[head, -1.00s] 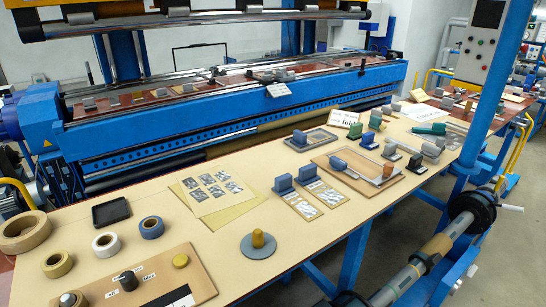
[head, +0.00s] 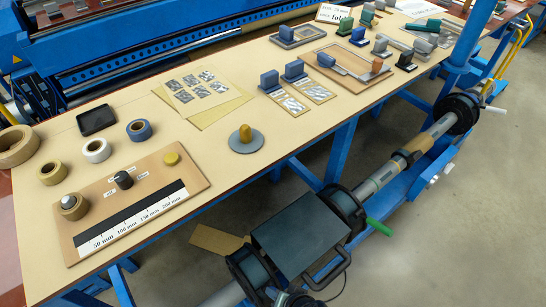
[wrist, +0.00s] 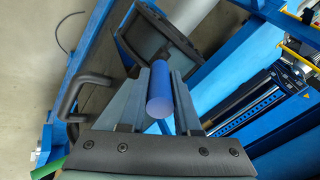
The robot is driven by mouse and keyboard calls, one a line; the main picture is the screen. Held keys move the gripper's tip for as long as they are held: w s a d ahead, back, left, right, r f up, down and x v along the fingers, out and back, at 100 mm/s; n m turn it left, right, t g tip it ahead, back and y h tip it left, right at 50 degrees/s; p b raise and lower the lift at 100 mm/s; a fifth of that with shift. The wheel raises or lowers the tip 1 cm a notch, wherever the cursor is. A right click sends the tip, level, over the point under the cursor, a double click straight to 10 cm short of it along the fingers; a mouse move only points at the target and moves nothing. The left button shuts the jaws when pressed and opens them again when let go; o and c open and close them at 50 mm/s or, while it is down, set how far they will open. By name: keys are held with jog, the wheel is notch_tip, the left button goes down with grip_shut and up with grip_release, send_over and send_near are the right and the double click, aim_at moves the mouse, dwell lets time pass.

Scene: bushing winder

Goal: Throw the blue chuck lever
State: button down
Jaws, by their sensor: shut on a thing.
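The blue chuck lever (wrist: 159,104) shows in the wrist view as a blue cylinder with its round end towards the camera. My gripper (wrist: 161,70) is shut on it, one grey finger on each side. I cannot pick out the blue lever in the head view. A dark grey box-shaped body (head: 300,235) with black ends covers that part of the shaft there.
A green handle (head: 378,227) sticks out right of the dark body; a black handle (wrist: 85,90) is left of my fingers. The shaft (head: 385,172) runs along the front of the cream worktable (head: 215,205), which carries rolls, boards and blocks. Grey floor (head: 450,255) is free at right.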

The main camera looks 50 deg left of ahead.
jog(key=d+f+y+b, duration=0.4)
jog(key=y+b, duration=0.3)
jog(key=b, duration=0.5)
jog(key=shift+f+t+y+b, duration=0.3)
jog(key=shift+f+y+b, duration=0.05)
jog(key=shift+f+y, duration=0.1)
jog(key=shift+s, duration=0.1)
jog(key=c, duration=0.6)
grip_release()
